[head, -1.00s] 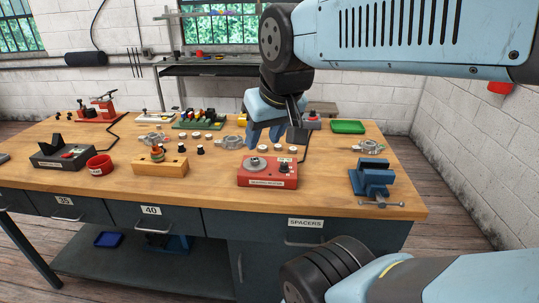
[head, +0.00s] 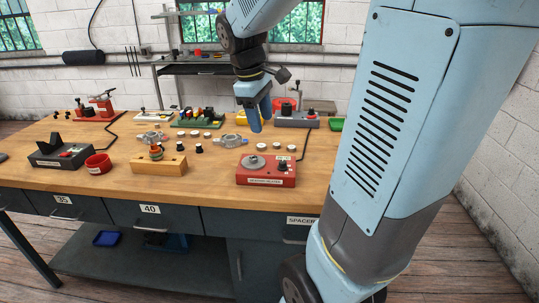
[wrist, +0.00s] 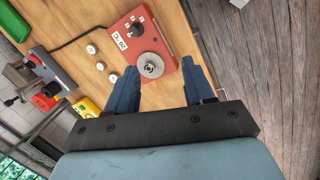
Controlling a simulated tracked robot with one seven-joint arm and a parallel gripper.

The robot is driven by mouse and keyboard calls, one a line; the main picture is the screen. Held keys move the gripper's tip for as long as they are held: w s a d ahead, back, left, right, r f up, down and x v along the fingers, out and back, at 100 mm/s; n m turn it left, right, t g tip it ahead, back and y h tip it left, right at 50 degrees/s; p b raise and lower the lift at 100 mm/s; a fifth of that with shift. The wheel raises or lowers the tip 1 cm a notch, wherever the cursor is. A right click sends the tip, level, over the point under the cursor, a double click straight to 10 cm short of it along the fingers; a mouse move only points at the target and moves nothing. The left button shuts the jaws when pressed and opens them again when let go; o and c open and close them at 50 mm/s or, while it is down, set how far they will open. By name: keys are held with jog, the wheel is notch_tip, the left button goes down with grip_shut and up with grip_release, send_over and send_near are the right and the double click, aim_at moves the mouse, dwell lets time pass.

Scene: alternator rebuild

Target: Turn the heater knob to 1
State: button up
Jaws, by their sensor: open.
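The bearing heater (head: 265,178) is a red box near the front edge of the bench, with a grey round plate (head: 254,162) on top. Its black knob (head: 283,165) is at the right of the top in the head view, and the knob also shows in the wrist view (wrist: 139,29). Marks surround the knob, but its setting is too small to read. My gripper (head: 260,124) is open and empty, above the bench behind the heater in the head view. In the wrist view, the heater's round plate shows between the fingers (wrist: 160,69), with the knob beyond them.
Several small pale rings (head: 277,147) lie behind the heater. A wooden block (head: 158,167) and a red bowl (head: 98,164) stand to its left. A grey device with a red button (head: 297,120) stands behind. My arm hides the bench's right end.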

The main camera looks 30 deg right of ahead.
jog(key=w+d+f+n+g+h, duration=0.1)
jog(key=w+d+f+n+g, duration=0.3)
jog(key=w, duration=0.3)
jog(key=t, duration=0.1)
send_near(283, 162)
jog(key=x, duration=0.8)
jog(key=shift+f, duration=0.3)
grip_shut()
jog(key=shift+s+d, duration=0.1)
jog(key=shift+d, duration=0.15)
jog(key=shift+a, duration=0.15)
